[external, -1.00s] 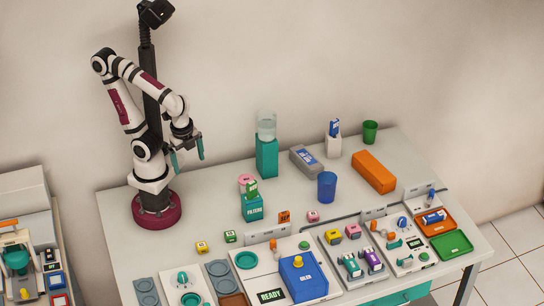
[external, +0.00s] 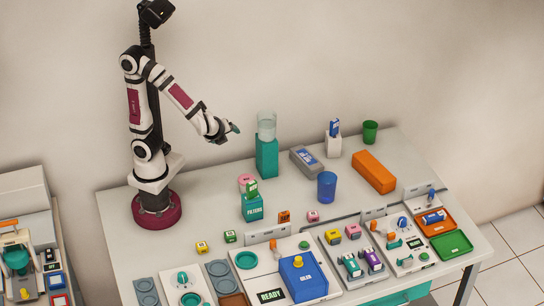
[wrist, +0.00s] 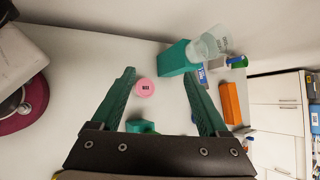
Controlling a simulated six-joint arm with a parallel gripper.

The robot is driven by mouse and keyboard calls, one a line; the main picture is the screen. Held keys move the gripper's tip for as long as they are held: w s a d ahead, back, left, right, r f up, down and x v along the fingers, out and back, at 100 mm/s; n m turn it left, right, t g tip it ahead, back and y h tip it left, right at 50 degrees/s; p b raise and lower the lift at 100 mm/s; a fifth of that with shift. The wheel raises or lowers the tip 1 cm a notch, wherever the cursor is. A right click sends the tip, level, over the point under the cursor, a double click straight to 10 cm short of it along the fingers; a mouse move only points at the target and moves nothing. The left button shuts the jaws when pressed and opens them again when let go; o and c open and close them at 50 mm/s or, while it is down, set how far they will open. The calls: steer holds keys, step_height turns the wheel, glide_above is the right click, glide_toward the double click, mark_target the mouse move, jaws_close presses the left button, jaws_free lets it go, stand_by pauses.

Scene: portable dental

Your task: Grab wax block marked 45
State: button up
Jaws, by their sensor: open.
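Several small coloured blocks lie on the table in the external view: a yellow block (external: 202,247), a green block (external: 230,237), a pink block (external: 313,216), another yellow block (external: 332,237) and another pink block (external: 353,232). Their markings are too small to read, so I cannot tell which is marked 45. My gripper (external: 235,128) is high above the back of the table, left of the water dispenser, well away from these blocks. In the wrist view my gripper (wrist: 159,75) is open, with nothing between its fingers.
A teal dispenser (external: 267,157) with a clear bottle stands right of my gripper. A teal filters box (external: 254,207) and a round pink item (wrist: 146,87) are below. A blue cup (external: 327,187) and orange box (external: 374,171) stand right. Trays and a blue box (external: 303,279) fill the front.

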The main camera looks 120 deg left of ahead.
steer(key=w+a+m+t+y, duration=0.2)
steer(key=w+a+m+y, duration=0.25)
steer(key=w, duration=0.25)
steer(key=m+t+h, duration=0.5)
steer(key=m+t, duration=0.5)
steer(key=m, duration=0.5)
glide_above(311, 214)
steer(key=s+d, duration=0.1)
steer(key=s, duration=0.1)
step_height(311, 214, down, 16)
steer(key=f, duration=0.6)
steer(key=shift+d+f, duration=0.2)
steer(key=shift+f, duration=0.05)
steer(key=x, duration=0.2)
steer(key=shift+w+a+f, duration=0.1)
steer(key=shift+w+f, duration=0.1)
steer(key=shift+f, duration=0.2)
steer(key=shift+w+a+f, duration=0.1)
steer(key=shift+w+a, duration=0.1)
jaws_close()
